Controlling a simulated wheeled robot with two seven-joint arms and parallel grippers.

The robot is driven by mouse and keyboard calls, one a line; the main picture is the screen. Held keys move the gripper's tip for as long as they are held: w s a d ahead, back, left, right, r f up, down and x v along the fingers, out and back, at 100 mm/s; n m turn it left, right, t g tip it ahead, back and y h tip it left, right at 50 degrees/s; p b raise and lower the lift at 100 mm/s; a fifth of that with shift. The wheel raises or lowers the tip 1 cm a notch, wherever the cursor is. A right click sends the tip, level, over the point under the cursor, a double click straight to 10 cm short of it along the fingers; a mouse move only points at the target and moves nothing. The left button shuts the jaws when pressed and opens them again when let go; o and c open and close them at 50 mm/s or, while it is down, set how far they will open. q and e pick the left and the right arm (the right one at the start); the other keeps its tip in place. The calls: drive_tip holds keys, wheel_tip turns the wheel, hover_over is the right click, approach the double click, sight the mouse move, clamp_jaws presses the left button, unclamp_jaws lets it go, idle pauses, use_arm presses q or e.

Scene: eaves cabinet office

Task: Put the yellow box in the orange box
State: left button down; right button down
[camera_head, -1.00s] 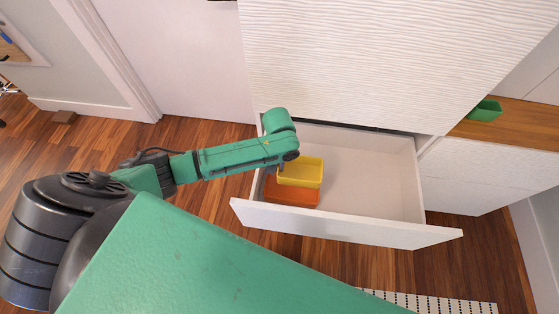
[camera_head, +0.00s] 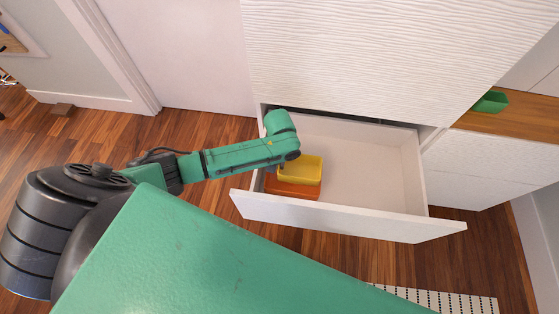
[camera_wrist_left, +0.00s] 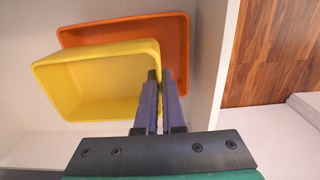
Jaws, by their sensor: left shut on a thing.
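The yellow box (camera_head: 302,170) is an open-topped container inside the open white drawer, at the drawer's left end. The orange box (camera_head: 292,192) is at the same end, partly covered by the yellow one. In the left wrist view the yellow box (camera_wrist_left: 100,85) overlaps the orange box (camera_wrist_left: 178,45) and lies nearer the camera. The yellow box sits offset from the orange one, and I cannot tell whether they touch. My left gripper (camera_wrist_left: 159,76) is shut on the yellow box's wall. In the head view the forearm hides its fingers. My right gripper is not in view.
The white drawer (camera_head: 375,175) is pulled out of a white cabinet (camera_head: 350,60), and its right part is empty. The drawer front (camera_head: 350,217) stands near the boxes. A green container (camera_head: 490,102) sits on a wooden top at the right.

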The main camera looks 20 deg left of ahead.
use_arm(q)
drive_tip(key=shift+f+b, duration=1.7)
drive_tip(key=shift+f, duration=1.45)
drive_tip(key=c, duration=0.9)
unclamp_jaws()
drive_tip(key=shift+c, duration=0.2)
drive_tip(key=shift+r, duration=0.15)
wheel_tip(320, 180, up, 14)
drive_tip(key=p, duration=0.2)
drive_tip(key=shift+r+p, duration=0.2)
drive_tip(key=shift+p, duration=0.15)
drive_tip(key=shift+f, duration=0.1)
